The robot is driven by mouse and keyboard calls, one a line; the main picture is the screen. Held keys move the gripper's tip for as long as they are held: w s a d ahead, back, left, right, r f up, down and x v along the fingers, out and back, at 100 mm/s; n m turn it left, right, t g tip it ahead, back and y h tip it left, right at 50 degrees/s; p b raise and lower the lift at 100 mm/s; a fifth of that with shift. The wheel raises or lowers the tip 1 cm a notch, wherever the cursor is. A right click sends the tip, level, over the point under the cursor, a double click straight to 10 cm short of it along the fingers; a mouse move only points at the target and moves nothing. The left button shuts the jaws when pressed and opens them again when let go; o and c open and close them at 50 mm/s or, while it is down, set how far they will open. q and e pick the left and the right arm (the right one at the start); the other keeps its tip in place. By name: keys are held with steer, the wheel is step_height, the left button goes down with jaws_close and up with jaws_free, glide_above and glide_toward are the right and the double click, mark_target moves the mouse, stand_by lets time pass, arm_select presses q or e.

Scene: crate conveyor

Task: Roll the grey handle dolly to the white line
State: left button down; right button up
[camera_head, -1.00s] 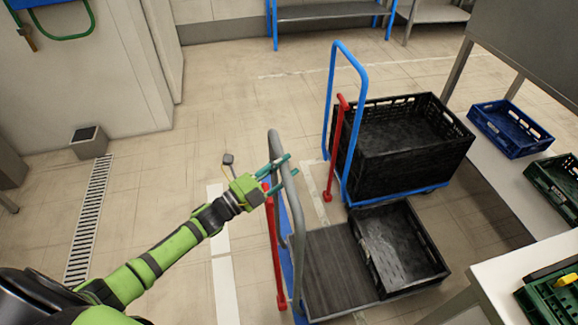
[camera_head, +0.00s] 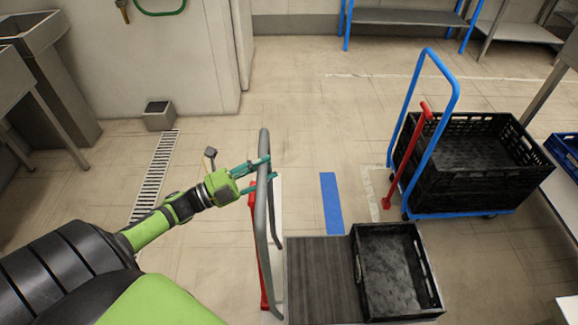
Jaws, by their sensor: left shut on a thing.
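The grey handle dolly has an upright grey handle (camera_head: 263,205) and a dark ribbed platform (camera_head: 314,275). A black crate (camera_head: 395,270) sits on the right part of its platform. My left gripper (camera_head: 254,175) is shut on the upper part of the grey handle, with its fingers around the bar. A white line (camera_head: 278,195) on the floor shows just behind the handle, which hides part of it. A blue strip (camera_head: 332,203) lies on the floor to its right, beyond the platform. My right gripper is not in view.
A blue-handled dolly (camera_head: 455,85) with a larger black crate (camera_head: 480,165) stands at right. A red bar (camera_head: 256,250) runs beside the grey handle. A floor drain (camera_head: 157,170) and a small grey box (camera_head: 158,115) lie to the left. Floor ahead is mostly clear.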

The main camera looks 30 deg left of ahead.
arm_select(q)
steer(key=s+a, duration=0.3)
steer(key=a, duration=0.2)
steer(key=shift+s, duration=0.2)
steer(key=c, duration=0.8)
jaws_free()
steer(key=shift+s+a, duration=0.1)
steer(key=v, duration=1.2)
